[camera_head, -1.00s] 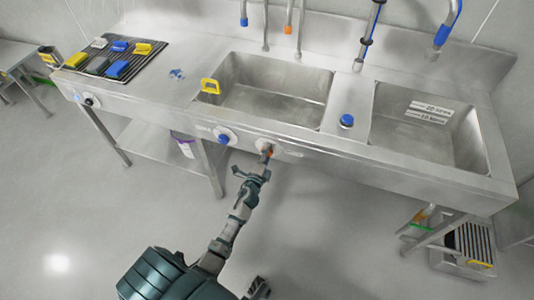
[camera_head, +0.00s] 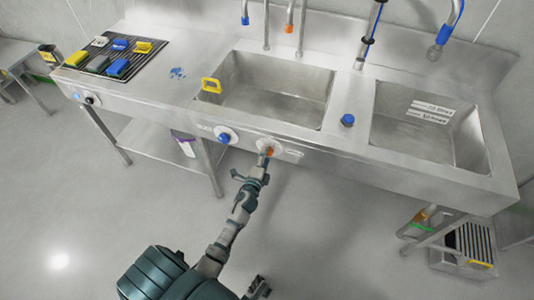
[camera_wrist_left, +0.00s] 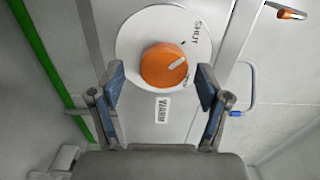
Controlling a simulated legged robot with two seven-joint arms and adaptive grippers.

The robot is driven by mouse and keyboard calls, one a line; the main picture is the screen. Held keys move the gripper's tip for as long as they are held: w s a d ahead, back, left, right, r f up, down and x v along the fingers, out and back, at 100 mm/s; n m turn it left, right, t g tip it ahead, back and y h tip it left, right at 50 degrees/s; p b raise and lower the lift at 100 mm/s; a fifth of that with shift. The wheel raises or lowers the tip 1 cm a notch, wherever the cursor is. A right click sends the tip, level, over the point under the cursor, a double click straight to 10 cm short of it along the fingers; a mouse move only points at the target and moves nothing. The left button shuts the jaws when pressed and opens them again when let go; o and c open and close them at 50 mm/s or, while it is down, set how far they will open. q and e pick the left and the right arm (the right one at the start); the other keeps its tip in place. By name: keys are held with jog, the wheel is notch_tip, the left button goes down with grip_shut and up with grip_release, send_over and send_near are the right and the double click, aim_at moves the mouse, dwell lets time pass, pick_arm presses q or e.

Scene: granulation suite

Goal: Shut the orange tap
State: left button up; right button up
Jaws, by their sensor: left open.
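The orange tap (camera_wrist_left: 164,66) is a round knob on a pale disc on the sink's front panel. Its white pointer line slants up and to the right, toward the side of the word SHUT on the disc. A WARM label sits beside the knob. In the head view the orange tap (camera_head: 269,151) is partly hidden by my left gripper (camera_head: 266,158). In the wrist view my left gripper (camera_wrist_left: 160,92) is open, its fingers on either side of and below the knob, with gaps showing.
A blue tap (camera_head: 224,138) is on the same panel, left of the orange one. A rack (camera_head: 113,57) with coloured sponges is at the far left. Open floor lies in front.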

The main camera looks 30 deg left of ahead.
pick_arm(q)
jog(key=v, duration=1)
jog(key=shift+s+d+f, duration=0.1)
jog(key=shift+f, duration=0.05)
jog(key=s+d+f+n+g+h+p, duration=0.1)
jog(key=s+d+f+n+g+p, duration=0.25)
jog(key=f, duration=0.75)
jog(key=s+d+f+n+g+h, duration=0.1)
jog(key=s+d+f+n+g, duration=0.1)
jog(key=s+f+n+g, duration=0.6)
jog(key=s+d+f+g+h, duration=0.1)
jog(key=s+d+f+g, duration=0.1)
jog(key=s+f, duration=0.4)
jog(key=s+d+f+n+g+h+p, duration=0.1)
jog(key=s+d+f+g, duration=0.1)
jog(key=s+d+f, duration=0.2)
jog(key=s+f, duration=0.3)
jog(key=s, duration=0.4)
jog(key=shift+s, duration=0.35)
pick_arm(e)
jog(key=s+f, duration=0.4)
jog(key=f, duration=0.7)
jog(key=shift+s+d+f, duration=0.25)
jog(key=shift+d+f, duration=0.05)
jog(key=shift+f, duration=0.05)
pick_arm(q)
jog(key=shift+f+n+g, duration=0.1)
jog(key=shift+n+g, duration=0.15)
pick_arm(e)
jog(key=shift+g, duration=0.3)
